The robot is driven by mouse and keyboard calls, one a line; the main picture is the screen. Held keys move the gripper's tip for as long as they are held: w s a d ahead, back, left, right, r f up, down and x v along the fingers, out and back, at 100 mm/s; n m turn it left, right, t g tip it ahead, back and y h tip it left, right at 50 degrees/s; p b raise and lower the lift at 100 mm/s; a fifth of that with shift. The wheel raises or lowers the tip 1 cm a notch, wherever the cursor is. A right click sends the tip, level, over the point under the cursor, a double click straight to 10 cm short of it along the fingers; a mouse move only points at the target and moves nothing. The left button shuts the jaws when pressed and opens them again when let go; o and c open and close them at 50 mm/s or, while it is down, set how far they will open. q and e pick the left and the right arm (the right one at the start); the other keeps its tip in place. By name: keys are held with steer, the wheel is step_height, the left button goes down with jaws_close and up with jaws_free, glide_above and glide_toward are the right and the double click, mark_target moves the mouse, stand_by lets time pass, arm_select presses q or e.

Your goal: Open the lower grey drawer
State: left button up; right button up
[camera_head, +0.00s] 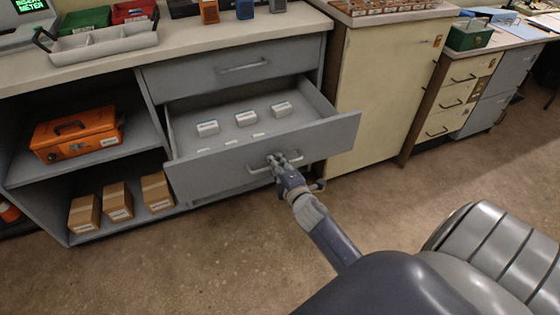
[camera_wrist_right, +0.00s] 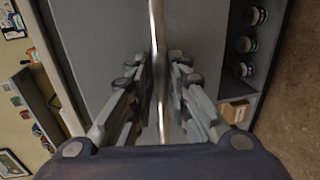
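The lower grey drawer (camera_head: 210,177) is pulled well out of the grey cabinet. Several small white boxes and a few flat labels lie inside it. Its metal bar handle (camera_head: 312,157) is on the front panel. The upper grey drawer (camera_head: 200,76) above is shut. My left gripper is not in view.
An orange metal box (camera_head: 75,135) and several cardboard boxes (camera_head: 118,203) stand on open shelves to the left. A cream cabinet (camera_head: 385,85) stands close to the open drawer's right side. The floor before the drawer is clear.

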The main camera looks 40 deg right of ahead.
steer(key=v, duration=1.2)
